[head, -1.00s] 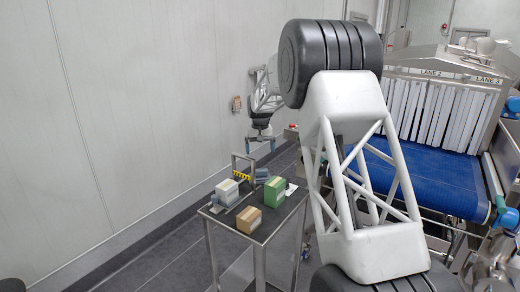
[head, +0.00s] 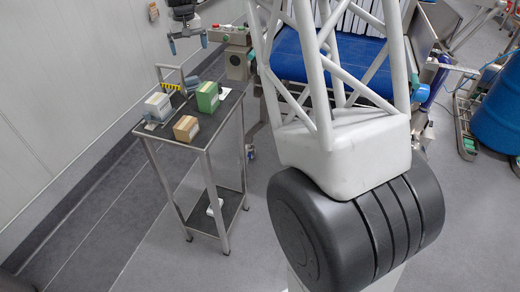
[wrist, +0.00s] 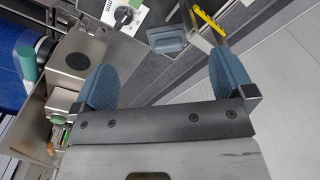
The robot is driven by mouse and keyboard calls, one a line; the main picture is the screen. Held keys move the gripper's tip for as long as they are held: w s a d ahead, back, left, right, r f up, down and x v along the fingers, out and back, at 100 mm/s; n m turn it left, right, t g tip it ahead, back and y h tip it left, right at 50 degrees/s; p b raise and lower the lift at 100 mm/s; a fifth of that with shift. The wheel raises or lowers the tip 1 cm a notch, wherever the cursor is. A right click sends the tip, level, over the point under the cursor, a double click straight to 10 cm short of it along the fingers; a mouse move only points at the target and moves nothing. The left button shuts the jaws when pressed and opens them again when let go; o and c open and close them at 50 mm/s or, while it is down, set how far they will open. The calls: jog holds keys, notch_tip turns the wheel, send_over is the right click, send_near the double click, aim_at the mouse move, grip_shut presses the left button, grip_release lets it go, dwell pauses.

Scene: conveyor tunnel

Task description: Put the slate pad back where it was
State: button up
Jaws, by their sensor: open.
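A slate-blue pad-like block, likely the slate pad (head: 192,84), lies at the back of the small metal table (head: 207,146), between a yellow-and-black striped piece (head: 170,87) and a green box. In the wrist view a slate block (wrist: 168,40) shows beyond the fingertips, a little above the middle of the gap. My gripper (head: 188,44) is above and behind the table's back edge in the head view, fingers pointing down. It also shows in the wrist view (wrist: 162,78), with its blue fingers wide apart and nothing between them.
On the table stand a white-and-grey box (head: 158,106), the green box (head: 208,97) and a cardboard-brown box (head: 186,129). A control box (head: 235,37) with buttons is right of my gripper. The blue conveyor belt (head: 350,63) runs behind my arm. A blue drum (head: 498,115) stands far right.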

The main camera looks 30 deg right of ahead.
jog(key=s+r+t, duration=0.1)
jog(key=s+r, duration=0.2)
jog(key=s, duration=1.1)
jog(key=s+r, duration=0.4)
jog(key=s, duration=1)
jog(key=s+f, duration=0.3)
jog(key=s, duration=1)
jog(key=s+f+t, duration=0.1)
jog(key=s+f, duration=0.3)
jog(key=s, duration=1)
jog(key=shift+a+f, duration=0.15)
